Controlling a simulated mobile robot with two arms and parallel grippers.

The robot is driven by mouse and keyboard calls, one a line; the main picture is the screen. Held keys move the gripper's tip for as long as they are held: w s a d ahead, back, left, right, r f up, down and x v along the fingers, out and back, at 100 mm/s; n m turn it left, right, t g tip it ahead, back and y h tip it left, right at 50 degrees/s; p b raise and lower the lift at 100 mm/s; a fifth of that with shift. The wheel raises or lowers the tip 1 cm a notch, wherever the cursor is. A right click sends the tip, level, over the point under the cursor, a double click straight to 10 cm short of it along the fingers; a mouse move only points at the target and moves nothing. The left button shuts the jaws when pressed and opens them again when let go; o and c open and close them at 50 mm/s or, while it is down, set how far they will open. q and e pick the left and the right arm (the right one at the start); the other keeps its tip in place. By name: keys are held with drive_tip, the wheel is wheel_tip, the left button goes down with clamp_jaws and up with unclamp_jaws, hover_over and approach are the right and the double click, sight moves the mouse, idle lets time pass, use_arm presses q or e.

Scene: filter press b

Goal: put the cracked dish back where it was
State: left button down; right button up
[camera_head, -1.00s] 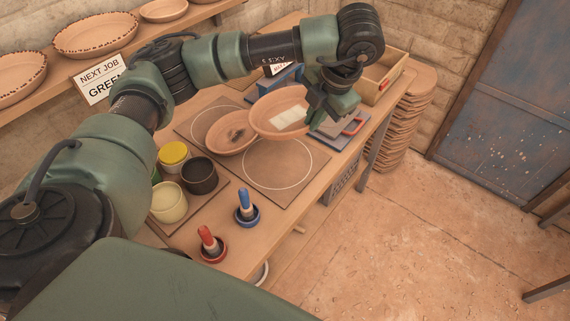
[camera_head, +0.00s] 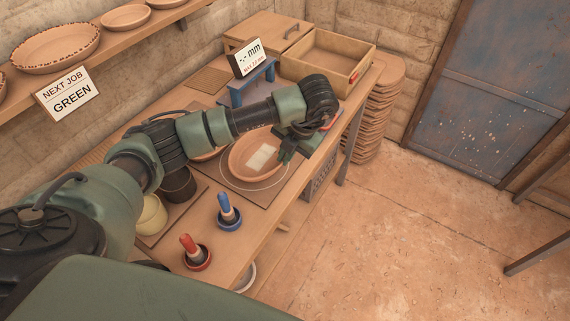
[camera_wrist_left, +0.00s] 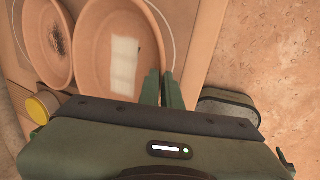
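A terracotta dish (camera_head: 242,153) with a pale rectangular patch sits inside or just above the white circle of the front board (camera_head: 262,199); the patched dish also fills the middle of the left wrist view (camera_wrist_left: 98,45). My left gripper (camera_head: 287,151) is at its right rim, fingers close together on either side of the rim; the fingers also show in the left wrist view (camera_wrist_left: 162,88). A second dish (camera_wrist_left: 38,40) with a dark crack-like mark lies beside it, mostly hidden by my arm in the head view. My right gripper is not in view.
A cream pot (camera_head: 152,215) and dark pot (camera_head: 178,186) stand left. A blue gauge stand (camera_head: 250,85) and wooden tray (camera_head: 322,62) are behind. Stacked boards (camera_head: 372,125) stand right.

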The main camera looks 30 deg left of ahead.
use_arm(q)
wheel_tip(320, 180, down, 4)
drive_tip(key=shift+f+p, duration=0.15)
drive_tip(key=shift+p, duration=0.25)
drive_tip(key=c, duration=2)
unclamp_jaws()
drive_tip(key=shift+f, duration=0.1)
drive_tip(key=shift+c, duration=0.2)
drive_tip(key=o, duration=0.4)
drive_tip(key=shift+r, duration=0.2)
